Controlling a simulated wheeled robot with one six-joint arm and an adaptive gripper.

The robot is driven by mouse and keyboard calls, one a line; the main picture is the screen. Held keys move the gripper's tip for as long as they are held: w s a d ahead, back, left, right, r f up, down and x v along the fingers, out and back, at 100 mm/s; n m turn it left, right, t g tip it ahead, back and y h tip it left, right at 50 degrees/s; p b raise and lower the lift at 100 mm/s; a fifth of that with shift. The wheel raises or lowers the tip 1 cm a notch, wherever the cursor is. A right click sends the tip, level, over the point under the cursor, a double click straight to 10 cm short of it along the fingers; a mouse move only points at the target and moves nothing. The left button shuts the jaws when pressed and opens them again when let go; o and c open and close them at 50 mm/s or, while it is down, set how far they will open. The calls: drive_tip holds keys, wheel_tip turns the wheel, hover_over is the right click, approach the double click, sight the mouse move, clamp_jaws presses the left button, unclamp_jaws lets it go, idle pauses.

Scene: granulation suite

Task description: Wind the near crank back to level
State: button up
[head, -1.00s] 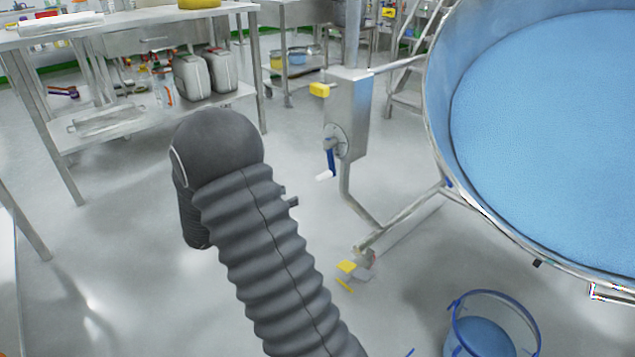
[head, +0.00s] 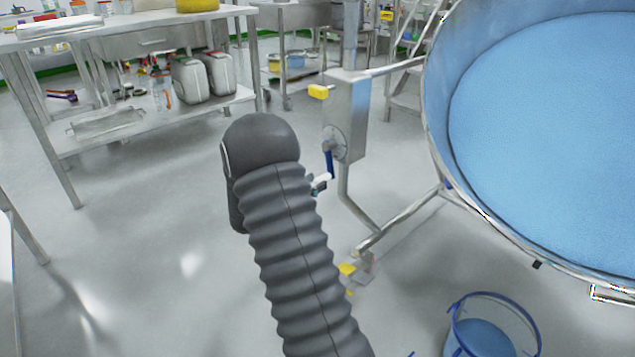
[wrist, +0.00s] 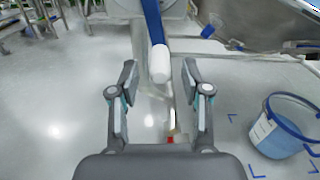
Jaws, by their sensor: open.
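The crank has a blue arm (head: 329,163) on the steel gearbox of the bowl's stand and hangs down. In the wrist view the blue crank arm (wrist: 152,18) comes down from the top, ending in a white handle (wrist: 159,64). My gripper (wrist: 159,72) is open, with one finger on each side of the white handle's end. I cannot tell whether a finger touches it. In the head view my gripper (head: 319,187) is mostly hidden behind my arm, with a fingertip showing by the handle. The big round bowl (head: 433,110) holds blue material.
A clear bucket with a blue rim (head: 497,297) stands on the floor below the bowl. A yellow pedal (head: 346,269) sits at the stand's foot. A steel bench (head: 150,17) with canisters (head: 188,80) is at the left. The floor at left is clear.

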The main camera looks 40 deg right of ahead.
drive_tip(key=shift+d, duration=0.85)
clamp_jaws()
drive_tip(key=shift+s+r+p, duration=0.1)
drive_tip(key=shift+s+p, duration=0.05)
drive_tip(key=shift+p, duration=0.2)
